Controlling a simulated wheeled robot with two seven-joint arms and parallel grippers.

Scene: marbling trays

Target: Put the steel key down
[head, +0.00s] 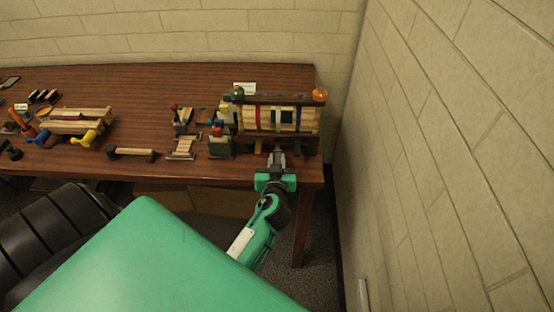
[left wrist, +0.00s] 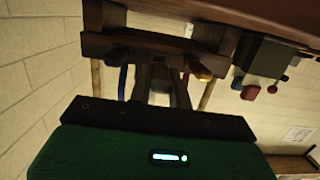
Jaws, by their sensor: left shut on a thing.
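My left gripper (head: 277,158) is at the front edge of the table, just in front of the wooden rack at the table's right end. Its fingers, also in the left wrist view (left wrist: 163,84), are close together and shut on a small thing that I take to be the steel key. The key is mostly hidden between the fingers, and its shape cannot be made out. The fingers reach toward the rack's dark lower beam (left wrist: 150,47); I cannot tell whether anything touches it. My right gripper is not in view.
The rack (head: 280,118) has pale slats, with green (head: 237,92) and orange (head: 320,95) knobs on top. A dark green block (head: 220,147) stands to its left. Small wooden stands and coloured tools lie farther left on the table (head: 200,80). A block wall (head: 440,150) rises close on the right.

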